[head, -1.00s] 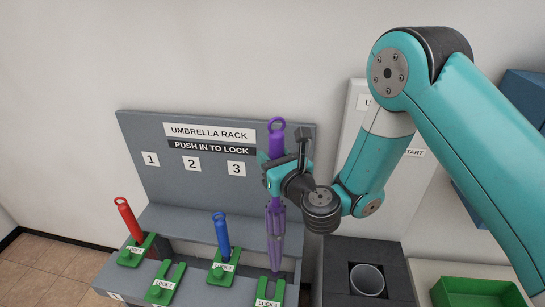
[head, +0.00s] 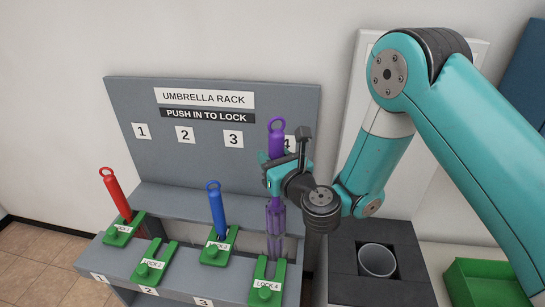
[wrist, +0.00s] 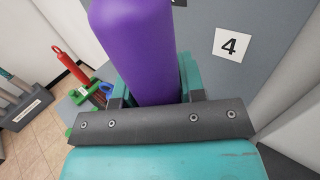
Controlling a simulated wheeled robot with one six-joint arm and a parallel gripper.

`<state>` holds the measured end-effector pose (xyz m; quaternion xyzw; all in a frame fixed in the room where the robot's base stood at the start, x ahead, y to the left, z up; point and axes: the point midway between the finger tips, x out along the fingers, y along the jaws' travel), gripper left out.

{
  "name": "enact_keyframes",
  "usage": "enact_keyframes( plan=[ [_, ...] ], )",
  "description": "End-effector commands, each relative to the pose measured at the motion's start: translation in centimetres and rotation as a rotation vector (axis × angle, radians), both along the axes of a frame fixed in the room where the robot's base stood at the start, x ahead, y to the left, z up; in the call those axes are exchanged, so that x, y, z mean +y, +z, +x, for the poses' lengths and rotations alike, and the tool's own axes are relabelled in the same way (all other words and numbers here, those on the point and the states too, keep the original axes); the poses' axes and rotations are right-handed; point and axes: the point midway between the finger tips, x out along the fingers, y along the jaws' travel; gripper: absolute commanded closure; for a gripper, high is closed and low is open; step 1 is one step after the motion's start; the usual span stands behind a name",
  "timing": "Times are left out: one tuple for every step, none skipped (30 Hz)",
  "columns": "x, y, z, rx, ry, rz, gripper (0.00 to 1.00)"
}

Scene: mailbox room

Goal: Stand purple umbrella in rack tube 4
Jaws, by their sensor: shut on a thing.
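The purple umbrella (head: 277,137) hangs upright in the head view, with its ring handle on top and its folded canopy below my gripper (head: 277,180). My gripper is shut on its purple handle, which also fills the top of the wrist view (wrist: 140,45). The umbrella rack (head: 120,110) has a grey back panel with number labels. The umbrella is in front of the 4 label, which shows clearly in the wrist view (wrist: 232,44). The green LOCK 4 bracket (head: 267,288) is below the umbrella at the front. The umbrella's lower tip is hard to make out behind it.
A red umbrella (head: 115,193) stands at lock 1 and a blue umbrella (head: 216,208) at lock 3. The green LOCK 2 bracket (head: 153,265) is empty. A dark box with a round cup (head: 377,261) and a green bin (head: 485,280) are at right.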

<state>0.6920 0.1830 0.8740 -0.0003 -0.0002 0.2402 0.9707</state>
Motion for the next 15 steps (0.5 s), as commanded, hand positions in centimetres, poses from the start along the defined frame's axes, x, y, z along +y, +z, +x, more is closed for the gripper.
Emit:
enact_keyframes(
  plan=[
    [0.0,-1.2,0.0,-0.001,0.0,0.0,1.0],
    [0.0,-1.5,0.0,-0.001,0.0,0.0,1.0],
    [0.0,-2.0,0.0,0.0,0.0,0.001,1.0],
    [0.0,-2.3,0.0,0.0,0.0,0.001,1.0],
    [0.0,-2.7,0.0,0.0,0.0,0.001,1.0],
    [0.0,-3.1,0.0,0.0,0.0,0.001,1.0],
    [0.0,-3.5,0.0,0.0,0.0,0.001,1.0],
    [0.0,-3.8,0.0,0.0,0.0,0.001,1.0],
    [0.0,-4.3,0.0,0.0,0.0,0.002,1.0],
    [0.0,-4.6,0.0,0.0,0.0,0.002,1.0],
    [0.0,-5.0,0.0,0.0,0.0,0.002,1.0],
    [0.0,-5.4,0.0,0.0,0.0,0.002,1.0],
    [0.0,-5.8,0.0,0.0,0.0,0.002,1.0],
    [0.0,-6.1,0.0,0.0,0.0,0.002,1.0],
    [0.0,-6.6,0.0,0.0,0.0,0.002,1.0]
  ],
)
